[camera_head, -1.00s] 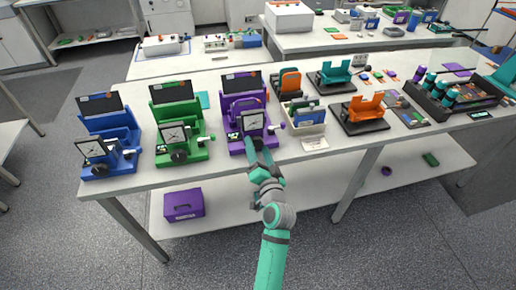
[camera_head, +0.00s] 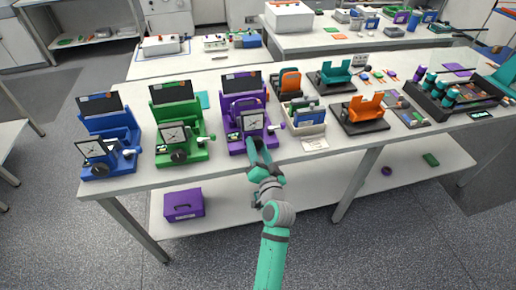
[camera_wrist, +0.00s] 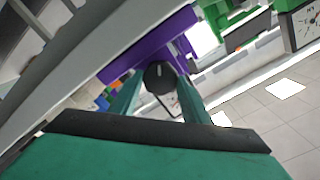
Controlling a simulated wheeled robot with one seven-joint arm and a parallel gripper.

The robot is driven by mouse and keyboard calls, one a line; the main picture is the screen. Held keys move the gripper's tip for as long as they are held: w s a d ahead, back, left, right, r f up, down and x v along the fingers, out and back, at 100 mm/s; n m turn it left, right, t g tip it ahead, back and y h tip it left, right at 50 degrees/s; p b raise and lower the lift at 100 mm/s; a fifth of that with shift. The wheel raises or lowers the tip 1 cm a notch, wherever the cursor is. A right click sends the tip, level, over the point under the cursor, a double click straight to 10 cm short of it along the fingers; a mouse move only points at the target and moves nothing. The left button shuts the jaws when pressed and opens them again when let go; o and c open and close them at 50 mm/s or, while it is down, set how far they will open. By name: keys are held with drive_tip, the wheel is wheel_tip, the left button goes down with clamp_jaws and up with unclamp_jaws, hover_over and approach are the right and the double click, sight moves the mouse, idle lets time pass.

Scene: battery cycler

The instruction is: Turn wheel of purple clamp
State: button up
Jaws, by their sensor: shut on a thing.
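The purple clamp (camera_head: 243,113) stands at the front of the bench, with a white-faced dial (camera_head: 252,122) on its front. Its black round wheel (camera_wrist: 160,76) shows in the wrist view with a pale mark on its face, in front of the purple body (camera_wrist: 150,50). My gripper (camera_head: 257,148) reaches the clamp's low front and covers most of the wheel in the head view. In the wrist view, my gripper's teal fingers (camera_wrist: 158,90) lie on either side of the wheel and are shut on it.
A green clamp (camera_head: 178,122) and a blue clamp (camera_head: 108,140) stand to the left. A beige tray (camera_head: 306,122) and an orange fixture (camera_head: 364,112) are to the right. A purple box (camera_head: 183,206) sits on the lower shelf.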

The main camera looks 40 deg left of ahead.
drive_tip(key=shift+n, duration=1.1)
drive_tip(key=n, duration=0.2)
drive_tip(key=shift+w+d+n, duration=0.15)
drive_tip(key=shift+n, duration=0.15)
drive_tip(key=n, duration=0.4)
drive_tip(key=shift+s+a, duration=0.2)
drive_tip(key=shift+s, duration=0.05)
drive_tip(key=shift+n, duration=1.8)
drive_tip(key=shift+w, duration=0.1)
drive_tip(key=o, duration=1)
drive_tip(key=shift+o, duration=0.2)
